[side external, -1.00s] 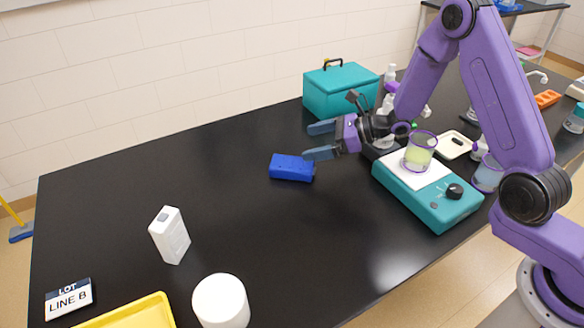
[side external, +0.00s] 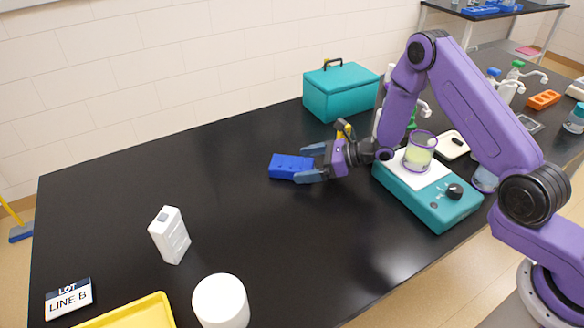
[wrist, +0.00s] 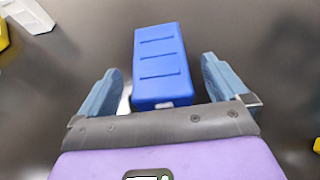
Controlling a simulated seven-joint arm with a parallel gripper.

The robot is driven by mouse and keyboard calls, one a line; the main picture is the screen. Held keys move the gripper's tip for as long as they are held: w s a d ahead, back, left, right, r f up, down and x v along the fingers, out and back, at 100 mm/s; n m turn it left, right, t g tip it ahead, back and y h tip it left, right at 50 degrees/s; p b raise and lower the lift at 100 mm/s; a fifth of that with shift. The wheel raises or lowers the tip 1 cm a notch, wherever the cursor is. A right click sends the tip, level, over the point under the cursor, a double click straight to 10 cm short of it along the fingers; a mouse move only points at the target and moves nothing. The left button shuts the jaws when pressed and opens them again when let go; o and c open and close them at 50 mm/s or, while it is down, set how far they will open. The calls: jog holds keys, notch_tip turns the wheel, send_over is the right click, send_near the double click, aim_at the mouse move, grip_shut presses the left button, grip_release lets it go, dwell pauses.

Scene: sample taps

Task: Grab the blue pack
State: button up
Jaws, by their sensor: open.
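The blue pack (side external: 287,166) lies on the black table, left of the teal stirrer. My gripper (side external: 307,164) is low over the table, open, with its fingers pointing left around the pack's right end. In the wrist view the blue pack (wrist: 161,62) is between the two fingers of my gripper (wrist: 163,85). There is a gap on each side, and the pack reaches well beyond the fingertips. The fingers do not appear to touch it.
A teal stirrer (side external: 440,208) with a beaker (side external: 420,150) stands right of the gripper. A teal case (side external: 341,90) is behind. A white box (side external: 169,236), white cylinder (side external: 221,302), yellow tray (side external: 135,314) and lot sign (side external: 69,299) stand front left. The table left of the pack is clear.

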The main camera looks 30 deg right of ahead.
jog(key=shift+x, duration=1.35)
jog(key=c, duration=1.2)
jog(key=shift+r, duration=0.1)
